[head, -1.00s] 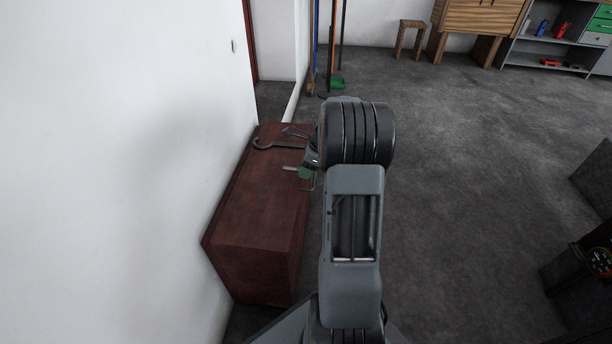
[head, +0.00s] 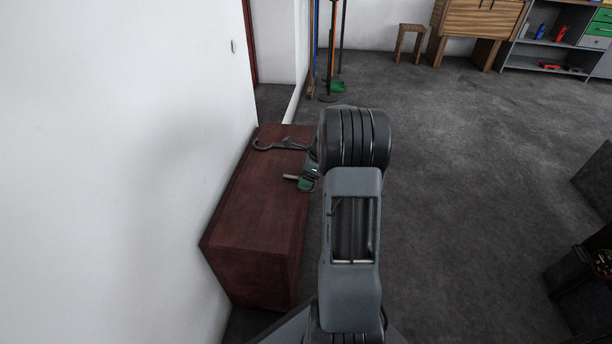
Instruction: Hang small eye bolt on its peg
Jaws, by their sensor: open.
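A dark grey metal piece with a curved, ring-like end, which looks like the small eye bolt (head: 263,145), lies on the far part of the reddish-brown wooden chest (head: 250,215). My gripper (head: 287,158) is over the chest's right side, just right of the curved end. Its jaws are open. The upper finger overlaps the bolt's shank in the picture, and I cannot tell whether they touch. The lower finger is nearer the camera, beside a green part of the wrist. My arm hides the area to the right. I see no peg.
A white wall (head: 110,170) runs close along the chest's left side. Tools with long handles (head: 333,50) lean at the back. A stool (head: 411,40), a wooden cabinet (head: 480,20) and grey shelves (head: 550,50) stand far off.

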